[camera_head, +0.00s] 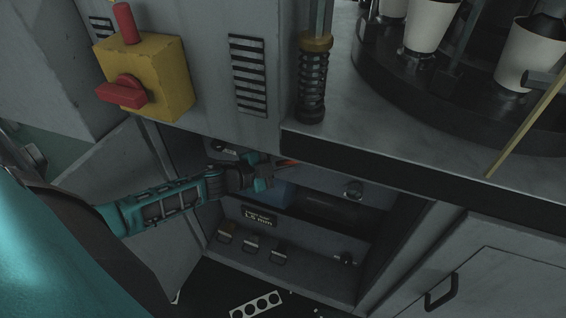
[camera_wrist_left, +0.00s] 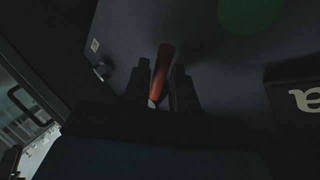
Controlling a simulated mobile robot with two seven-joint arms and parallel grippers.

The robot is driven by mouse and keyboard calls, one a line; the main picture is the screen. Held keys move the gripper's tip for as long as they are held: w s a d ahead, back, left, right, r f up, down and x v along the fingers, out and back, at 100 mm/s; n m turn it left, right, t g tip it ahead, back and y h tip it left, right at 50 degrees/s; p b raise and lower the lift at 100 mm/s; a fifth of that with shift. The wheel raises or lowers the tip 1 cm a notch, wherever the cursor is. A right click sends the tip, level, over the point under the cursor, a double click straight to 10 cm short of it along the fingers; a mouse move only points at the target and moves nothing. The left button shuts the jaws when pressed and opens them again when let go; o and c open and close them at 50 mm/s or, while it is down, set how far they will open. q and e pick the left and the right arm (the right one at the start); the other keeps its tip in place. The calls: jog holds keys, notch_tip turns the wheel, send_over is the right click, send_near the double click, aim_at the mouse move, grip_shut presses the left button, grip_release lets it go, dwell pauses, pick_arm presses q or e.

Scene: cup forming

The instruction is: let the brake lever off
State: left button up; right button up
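The brake lever (camera_wrist_left: 161,70) is a red-orange handle. In the left wrist view it stands between the two dark fingers of my left gripper (camera_wrist_left: 163,90). In the head view only a small orange piece of the lever (camera_head: 287,163) shows inside the open cabinet, just past the fingers of my left gripper (camera_head: 264,178). The fingers lie on both sides of the lever; whether they press on it is too dark to tell. My right gripper is in neither view.
The cabinet's walls and the counter edge (camera_head: 420,180) closely surround my left arm. A yellow box with a red switch (camera_head: 122,92) is above left. Several small latches (camera_head: 250,244) are low in the cabinet. White cups (camera_head: 430,24) stand on the round table above.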

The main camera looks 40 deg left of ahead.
pick_arm(q)
grip_shut()
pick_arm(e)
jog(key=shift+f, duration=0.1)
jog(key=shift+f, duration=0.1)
pick_arm(q)
jog(key=shift+f+b, duration=0.3)
jog(key=shift+b, duration=0.15)
jog(key=d+f+n+t+b, duration=0.1)
jog(key=n+t+b, duration=0.1)
jog(key=n+b, duration=0.1)
jog(key=d+f+n+t+h+b, duration=0.1)
jog(key=d+n+t+b, duration=0.1)
jog(key=n+b, duration=0.1)
jog(key=w+d+f+n+t+h+b, duration=0.1)
jog(key=n+t+b, duration=0.1)
jog(key=n+b, duration=0.1)
jog(key=shift+d+b, duration=0.4)
jog(key=shift+b, duration=0.1)
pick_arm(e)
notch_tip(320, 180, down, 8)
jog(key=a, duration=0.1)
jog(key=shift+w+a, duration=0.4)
pick_arm(q)
jog(key=shift+n, duration=0.3)
